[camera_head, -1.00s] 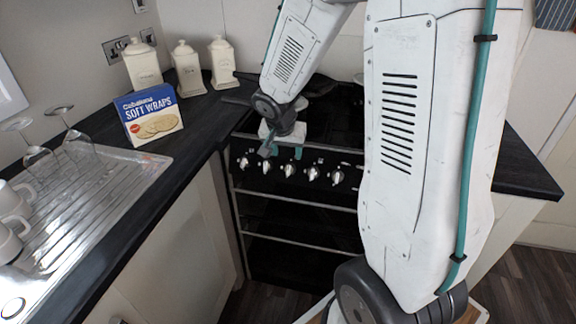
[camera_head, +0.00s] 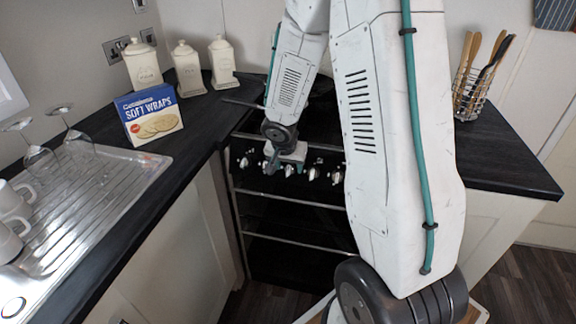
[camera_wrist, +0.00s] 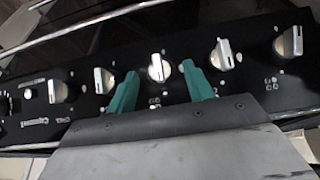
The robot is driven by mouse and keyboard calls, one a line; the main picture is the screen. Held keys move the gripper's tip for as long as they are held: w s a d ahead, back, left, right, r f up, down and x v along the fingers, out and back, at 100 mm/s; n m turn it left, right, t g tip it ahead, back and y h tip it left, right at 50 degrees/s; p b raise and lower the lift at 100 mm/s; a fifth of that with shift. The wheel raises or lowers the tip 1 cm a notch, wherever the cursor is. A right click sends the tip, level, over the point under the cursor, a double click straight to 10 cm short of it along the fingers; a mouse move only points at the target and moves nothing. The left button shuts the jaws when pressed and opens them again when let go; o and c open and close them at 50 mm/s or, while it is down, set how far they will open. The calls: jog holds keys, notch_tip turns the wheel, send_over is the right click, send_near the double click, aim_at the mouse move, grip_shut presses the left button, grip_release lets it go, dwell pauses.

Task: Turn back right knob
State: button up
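A row of silver knobs (camera_wrist: 222,55) runs along the black front panel of the cooker (camera_head: 290,225). The wrist view looks upside down, with the lettering inverted. My gripper (camera_wrist: 160,69) is open, its two teal fingers apart in front of the panel. One silver knob (camera_wrist: 158,67) shows between the fingertips; I cannot tell whether they touch it. Small burner marks sit beside the knobs, too small to tell which is the back right one. In the head view my gripper (camera_head: 283,168) covers part of the row, and my arm hides the panel's right end.
A soft wraps box (camera_head: 150,115) and cream canisters (camera_head: 188,68) stand on the left worktop by the metal drainer (camera_head: 90,195) with glasses and mugs. A utensil rack (camera_head: 470,95) stands on the right worktop. The floor before the cooker looks clear.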

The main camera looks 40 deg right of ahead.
jog(key=c, duration=0.9)
jog(key=n, duration=0.1)
jog(key=n+g+h, duration=0.1)
jog(key=g+h, duration=0.1)
jog(key=shift+w+a+f+n, duration=0.1)
jog(key=shift+w+a+n, duration=0.2)
jog(key=shift+n, duration=0.1)
jog(key=n+h, duration=0.1)
jog(key=n+g+h, duration=0.1)
jog(key=g, duration=0.1)
jog(key=shift+w+a+f+n+h, duration=0.1)
jog(key=shift+a+f+n+h, duration=0.15)
jog(key=shift+n+h, duration=0.15)
jog(key=n+h, duration=0.2)
jog(key=n+g, duration=0.1)
jog(key=shift+a+f+h, duration=0.25)
jog(key=shift+h, duration=0.15)
jog(key=shift+a+f+n+h, duration=0.1)
jog(key=shift+f+n+h, duration=0.05)
jog(key=shift+n+h, duration=0.6)
jog(key=shift+f+n+h, duration=0.15)
jog(key=shift+n+h, duration=0.4)
jog(key=shift+n, duration=0.4)
